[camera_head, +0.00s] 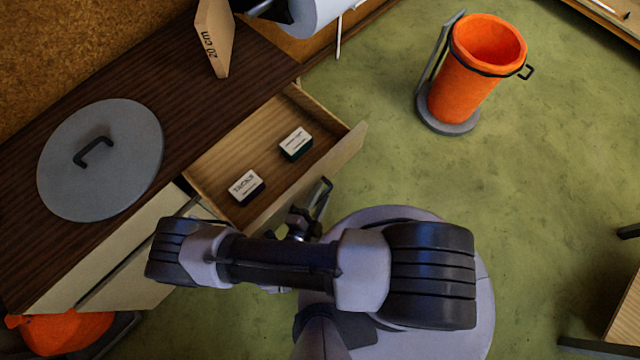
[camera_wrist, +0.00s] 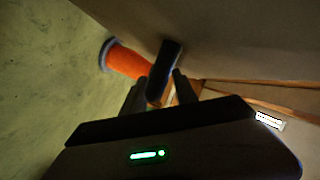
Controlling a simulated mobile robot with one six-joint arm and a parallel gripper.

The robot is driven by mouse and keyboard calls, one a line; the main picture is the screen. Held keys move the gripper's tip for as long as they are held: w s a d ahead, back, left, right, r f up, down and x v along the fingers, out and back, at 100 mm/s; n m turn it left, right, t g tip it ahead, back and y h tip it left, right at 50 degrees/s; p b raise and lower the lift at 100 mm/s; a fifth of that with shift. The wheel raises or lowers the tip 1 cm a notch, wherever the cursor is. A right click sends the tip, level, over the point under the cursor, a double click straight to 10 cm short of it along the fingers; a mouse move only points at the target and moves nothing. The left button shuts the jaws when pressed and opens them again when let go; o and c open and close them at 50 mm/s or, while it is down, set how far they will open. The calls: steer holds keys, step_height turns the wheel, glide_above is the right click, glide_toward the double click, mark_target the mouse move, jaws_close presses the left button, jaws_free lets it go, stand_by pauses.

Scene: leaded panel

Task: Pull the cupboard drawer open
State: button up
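The cupboard drawer (camera_head: 213,163) stands pulled well out in the head view, its inside showing. Two small labelled boxes lie in it, a TACKS box (camera_head: 246,187) and a green-edged one (camera_head: 296,143). The dark bar handle (camera_head: 321,194) is on the drawer's front (camera_head: 318,177). My gripper (camera_head: 304,219) is at the handle, partly hidden by my arm. In the wrist view the handle (camera_wrist: 165,72) shows between the two fingertips of my gripper (camera_wrist: 160,80). The fingers are apart, with gaps beside the bar.
The dark cupboard top (camera_head: 150,90) carries a grey round lid (camera_head: 120,175) and a wooden block (camera_head: 215,40) marked 20 cm. An orange bin (camera_head: 465,85) stands on the green floor at upper right. Floor between bin and drawer is clear. A table edge (camera_head: 625,315) is at lower right.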

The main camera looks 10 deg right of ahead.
stand_by(0.4)
steer(key=p+v, duration=0.2)
steer(key=v, duration=1.5)
steer(key=shift+s+a, duration=0.15)
steer(key=shift+a, duration=0.05)
